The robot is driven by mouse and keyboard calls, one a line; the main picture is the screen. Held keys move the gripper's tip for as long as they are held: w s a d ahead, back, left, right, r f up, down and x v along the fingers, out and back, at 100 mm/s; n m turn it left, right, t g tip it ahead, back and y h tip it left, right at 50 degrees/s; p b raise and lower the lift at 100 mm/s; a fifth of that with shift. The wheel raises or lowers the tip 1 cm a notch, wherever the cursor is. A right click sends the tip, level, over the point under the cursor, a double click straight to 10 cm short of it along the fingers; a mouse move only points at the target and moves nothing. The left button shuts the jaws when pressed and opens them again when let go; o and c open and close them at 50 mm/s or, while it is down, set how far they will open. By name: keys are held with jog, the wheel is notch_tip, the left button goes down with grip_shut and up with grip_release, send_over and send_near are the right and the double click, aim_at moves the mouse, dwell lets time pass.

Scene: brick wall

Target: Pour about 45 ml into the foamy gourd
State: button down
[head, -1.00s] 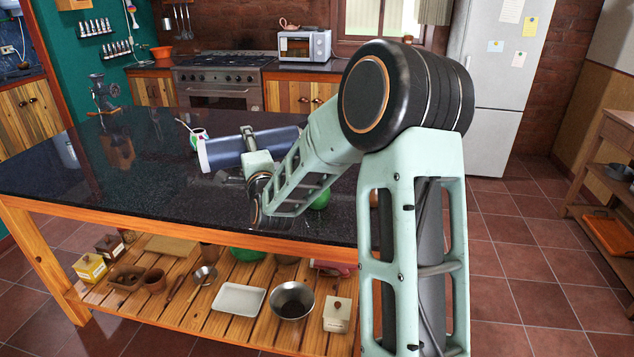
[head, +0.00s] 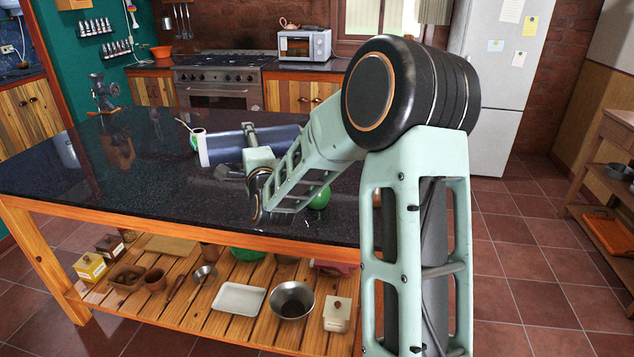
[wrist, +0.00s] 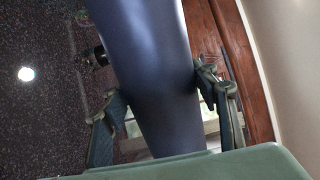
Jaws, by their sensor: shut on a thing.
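A dark blue flask (head: 226,147) with a pale left end lies nearly level above the dark table in the head view, that end pointing left. My gripper (head: 250,145) is shut around its middle; in the wrist view the fingers flank the flask (wrist: 150,60) on both sides. The gourd (head: 196,139), a small whitish and green cup with a straw leaning left, stands on the table right behind the flask's left end. The flask hides part of it. I cannot see its foam, or any liquid leaving the flask.
A green round thing (head: 320,198) sits on the dark tabletop (head: 80,180) beneath my arm. A metal grinder (head: 104,92) stands at the table's far left. The left part of the tabletop is clear. Bowls and boxes fill the slatted shelf (head: 215,322) below.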

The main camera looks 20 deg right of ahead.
jog(key=shift+d+r+m, duration=0.1)
jog(key=shift+r+m, duration=0.3)
jog(key=shift+r, duration=0.4)
dwell(0.8)
jog(key=f+n, duration=0.2)
jog(key=f, duration=0.1)
jog(key=f+n+b, duration=0.1)
jog(key=f+n, duration=0.1)
jog(key=f, duration=0.1)
jog(key=shift+a+f, duration=0.1)
jog(key=shift+a, duration=0.1)
jog(key=shift+d+f+n+b, duration=0.9)
jog(key=shift+f+n+b, duration=1.1)
jog(key=shift+f, duration=0.9)
jog(key=d+r+n+b, duration=0.2)
jog(key=d+n+b, duration=0.4)
jog(key=n+b, duration=0.5)
jog(key=shift+s+d, duration=0.2)
jog(key=shift+d, duration=0.2)
